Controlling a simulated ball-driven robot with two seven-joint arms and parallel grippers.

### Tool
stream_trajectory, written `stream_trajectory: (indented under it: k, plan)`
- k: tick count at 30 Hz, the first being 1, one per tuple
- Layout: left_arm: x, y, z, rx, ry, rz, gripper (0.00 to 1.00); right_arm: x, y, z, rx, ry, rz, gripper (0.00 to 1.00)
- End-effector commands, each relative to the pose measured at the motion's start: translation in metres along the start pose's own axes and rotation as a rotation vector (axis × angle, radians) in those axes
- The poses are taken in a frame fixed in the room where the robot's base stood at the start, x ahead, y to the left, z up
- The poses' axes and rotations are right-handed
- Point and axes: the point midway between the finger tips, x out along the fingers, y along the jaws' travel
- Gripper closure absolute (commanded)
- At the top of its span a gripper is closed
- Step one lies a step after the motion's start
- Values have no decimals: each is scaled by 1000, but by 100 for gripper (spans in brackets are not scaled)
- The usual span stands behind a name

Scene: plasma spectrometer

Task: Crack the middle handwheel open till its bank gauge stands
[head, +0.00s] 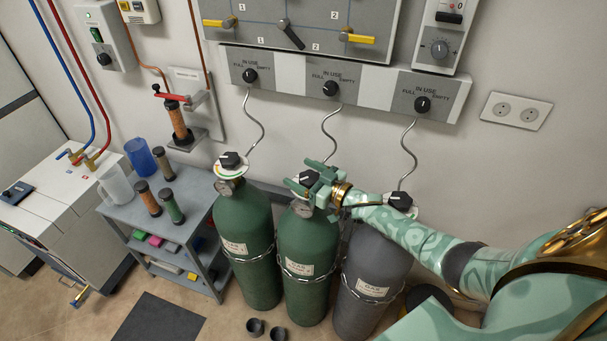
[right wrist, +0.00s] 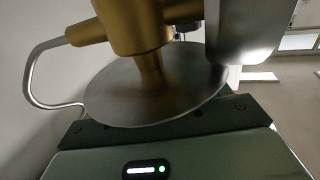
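The middle green cylinder (head: 307,247) stands between another green one and a grey one. Its black handwheel (head: 308,178) has a white pointer mark and sits at the valve on top. My right gripper (head: 312,175) is at this handwheel, with a finger on either side of it; whether they press on it I cannot tell. A small round gauge (head: 303,208) shows below, its reading too small to tell. In the right wrist view, a brass valve body (right wrist: 140,25) and a round metal disc (right wrist: 155,88) are close up. My left gripper is out of view.
The left handwheel (head: 230,160) and right handwheel (head: 400,201) stand close on either side. Thin hoses rise to a wall panel (head: 290,73) with three FULL/EMPTY knobs. A grey cart (head: 190,207) with jugs and tubes is at left; two dark cups (head: 255,327) lie on the floor.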

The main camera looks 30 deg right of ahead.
Motion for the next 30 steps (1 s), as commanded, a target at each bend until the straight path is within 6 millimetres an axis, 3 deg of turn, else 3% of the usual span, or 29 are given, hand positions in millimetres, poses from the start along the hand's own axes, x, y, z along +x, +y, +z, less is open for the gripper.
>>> stream_trajectory:
  k: [4, 8, 16, 24, 30]
  plan:
    - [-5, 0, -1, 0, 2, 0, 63, 0, 0, -9, -2, 0, 0, 25]
    - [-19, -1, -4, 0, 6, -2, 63, 0, 1, -36, -3, 3, -1, 25]
    - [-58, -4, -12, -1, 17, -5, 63, -31, -41, -97, 0, 1, -3, 25]
    - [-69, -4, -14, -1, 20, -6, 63, -69, -91, -119, 3, -1, -1, 25]
    - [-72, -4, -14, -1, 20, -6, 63, -82, -109, -128, 1, -1, 0, 25]
